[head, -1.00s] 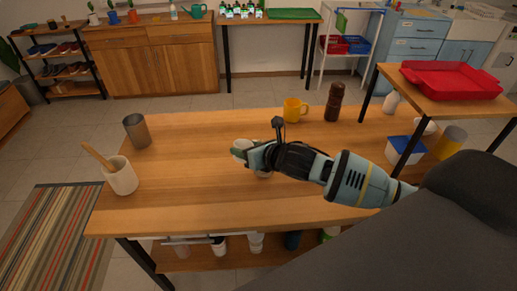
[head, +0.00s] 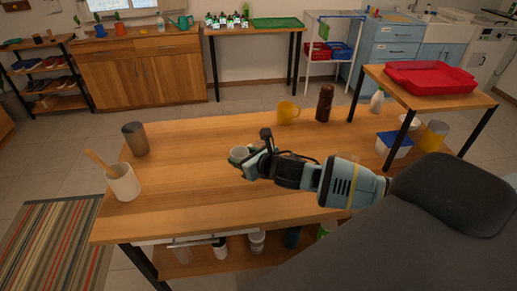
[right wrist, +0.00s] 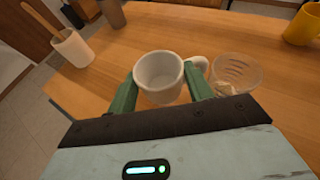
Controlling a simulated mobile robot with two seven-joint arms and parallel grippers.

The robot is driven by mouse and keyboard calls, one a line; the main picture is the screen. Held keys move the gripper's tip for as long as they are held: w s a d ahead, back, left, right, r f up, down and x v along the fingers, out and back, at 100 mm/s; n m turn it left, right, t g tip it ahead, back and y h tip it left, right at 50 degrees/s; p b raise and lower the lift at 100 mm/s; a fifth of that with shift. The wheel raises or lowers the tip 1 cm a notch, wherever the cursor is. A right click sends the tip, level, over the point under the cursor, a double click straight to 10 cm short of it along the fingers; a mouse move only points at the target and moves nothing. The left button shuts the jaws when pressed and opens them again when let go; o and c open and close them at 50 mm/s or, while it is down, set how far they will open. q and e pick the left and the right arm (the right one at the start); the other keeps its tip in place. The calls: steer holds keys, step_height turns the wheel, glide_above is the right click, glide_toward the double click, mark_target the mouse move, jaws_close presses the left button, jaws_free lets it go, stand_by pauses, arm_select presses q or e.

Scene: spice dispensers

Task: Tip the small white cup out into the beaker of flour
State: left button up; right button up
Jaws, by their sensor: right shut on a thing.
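The small white cup (right wrist: 160,78) is held between the green fingers of my right gripper (right wrist: 160,92), which is shut on it. It looks roughly upright, its mouth facing up and its handle to the right; I cannot make out any contents. The clear beaker (right wrist: 238,72) stands on the table just right of the cup's handle in the right wrist view, with pale flour low inside. In the head view the cup (head: 239,154) shows at my right gripper (head: 243,161) above the table; the beaker is not clearly visible there. My left gripper is not in view.
On the wooden table (head: 190,190) stand a grey tumbler (head: 135,140), a white crock with a wooden spoon (head: 123,183), a yellow mug (head: 287,113) and a brown grinder (head: 325,103). A red tray (head: 430,78) sits on a raised shelf at right. The table's left middle is clear.

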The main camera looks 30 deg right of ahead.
steer(key=shift+a, duration=0.15)
stand_by(0.3)
steer(key=shift+r, duration=2.45)
steer(key=shift+s+a, duration=0.1)
steer(key=s+a+r+m+h, duration=0.1)
steer(key=s+a+r+h, duration=0.1)
steer(key=s+a+r, duration=0.2)
steer(key=s+a, duration=0.3)
steer(key=s, duration=0.2)
steer(key=shift+s+r+m+h, duration=0.15)
steer(key=shift+s+m+h, duration=0.15)
steer(key=shift+m, duration=0.1)
